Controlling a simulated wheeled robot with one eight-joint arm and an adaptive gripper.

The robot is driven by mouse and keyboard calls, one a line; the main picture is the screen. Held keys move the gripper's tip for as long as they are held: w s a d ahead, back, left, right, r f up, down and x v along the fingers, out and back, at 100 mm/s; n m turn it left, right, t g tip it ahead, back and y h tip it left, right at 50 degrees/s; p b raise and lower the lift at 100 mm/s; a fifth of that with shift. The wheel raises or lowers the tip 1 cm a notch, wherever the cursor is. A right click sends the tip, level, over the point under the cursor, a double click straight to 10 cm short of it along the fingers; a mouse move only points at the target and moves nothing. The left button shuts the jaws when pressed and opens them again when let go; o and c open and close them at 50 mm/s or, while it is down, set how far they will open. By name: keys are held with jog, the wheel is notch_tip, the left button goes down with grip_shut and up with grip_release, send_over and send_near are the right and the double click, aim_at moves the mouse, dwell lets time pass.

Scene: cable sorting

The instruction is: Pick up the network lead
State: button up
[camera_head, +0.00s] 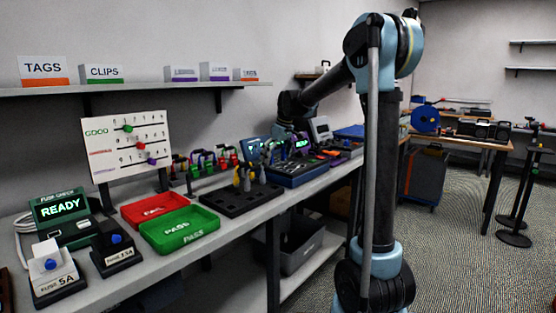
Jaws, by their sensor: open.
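The arm reaches left from its upright column over the far part of the bench. My gripper (287,130) is at its end, small and dark, above the area near the lit device screens; it is open and I see nothing held in it. Its fingertips are hard to make out. Several looped leads with red, green and purple ends (205,160) stand in a row at the back of the bench, left of my gripper and apart from it. I cannot tell which one is the network lead.
A red FAIL tray (130,213), a green PASS tray (160,246) and a black tray (208,203) line the bench front. A fuse checker reading READY (62,213) stands at left. A sign board (105,150) stands behind. A shelf (130,88) hangs above.

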jog(key=c, duration=1.1)
jog(key=shift+r, duration=0.1)
jog(key=shift+r, duration=6.45)
